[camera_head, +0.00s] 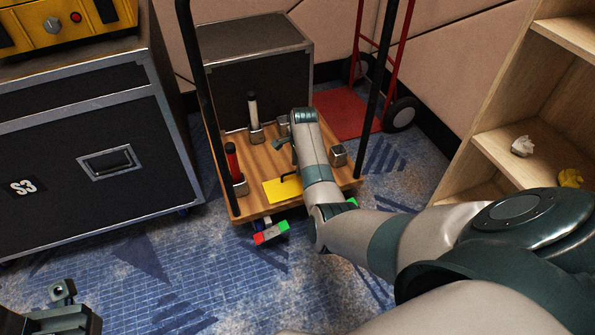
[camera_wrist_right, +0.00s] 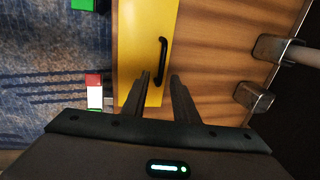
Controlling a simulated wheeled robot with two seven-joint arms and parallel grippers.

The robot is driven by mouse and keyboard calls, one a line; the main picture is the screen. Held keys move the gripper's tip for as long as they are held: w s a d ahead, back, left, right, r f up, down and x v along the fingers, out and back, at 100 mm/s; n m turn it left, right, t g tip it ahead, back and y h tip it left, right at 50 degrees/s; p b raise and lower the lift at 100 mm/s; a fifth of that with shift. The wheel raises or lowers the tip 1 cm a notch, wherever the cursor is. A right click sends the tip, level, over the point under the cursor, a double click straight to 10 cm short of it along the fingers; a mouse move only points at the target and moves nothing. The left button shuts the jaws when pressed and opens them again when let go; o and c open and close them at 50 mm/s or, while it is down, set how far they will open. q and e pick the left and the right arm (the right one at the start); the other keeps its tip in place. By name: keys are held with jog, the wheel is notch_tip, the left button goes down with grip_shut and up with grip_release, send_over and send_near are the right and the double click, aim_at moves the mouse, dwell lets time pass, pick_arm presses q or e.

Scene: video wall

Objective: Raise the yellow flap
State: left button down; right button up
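The yellow flap (camera_head: 275,192) lies flat in the wooden deck of a cart, near its front edge. It carries a black bar handle (camera_wrist_right: 162,53). My right arm covers part of the flap in the head view. In the right wrist view the yellow flap (camera_wrist_right: 143,30) is ahead of my right gripper (camera_wrist_right: 160,77). Its two fingers are apart and empty, with the handle just past the tips, roughly in line with the gap. I cannot tell whether they touch it. My left gripper (camera_head: 62,292) is at the lower left, far from the cart; its fingers are unclear.
A black case (camera_head: 258,75) stands behind. A large flight case (camera_head: 90,150) is left, a wooden shelf (camera_head: 540,145) right. Red, white and green blocks (camera_head: 271,233) show at the front edge.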

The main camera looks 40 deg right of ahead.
jog(key=shift+w+f, duration=0.15)
jog(key=shift+f, duration=0.65)
grip_shut()
dwell(1.0)
